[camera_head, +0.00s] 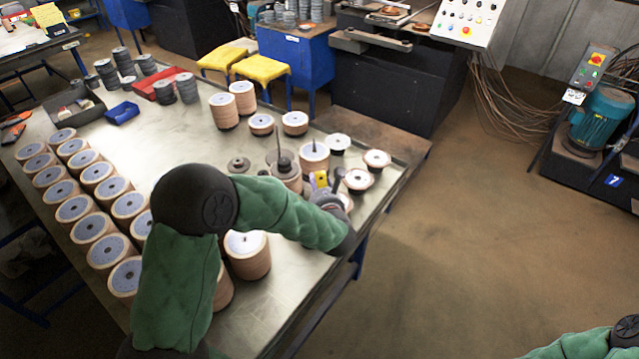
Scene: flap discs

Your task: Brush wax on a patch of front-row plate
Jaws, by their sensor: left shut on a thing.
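My left arm reaches across the metal table (180,150) from the lower left. Its left gripper (336,182) is at the table's right side, among the small round plates, and is small and partly hidden by the arm. It is shut on a slim thing that I take to be the brush, mostly hidden. A small yellow item (320,179) shows just left of the gripper. Near the gripper are round pale-topped plates, one right of it (358,180), one farther right (377,158) and one behind (338,143). Contact with a plate cannot be told. My right gripper is out of view.
Rows of tan disc stacks (75,208) fill the table's left side. Two spindles stand by the gripper, one on a stack (314,157). A blue bin (122,113) and red tray (162,90) are at the back. The floor right of the table (480,230) is clear.

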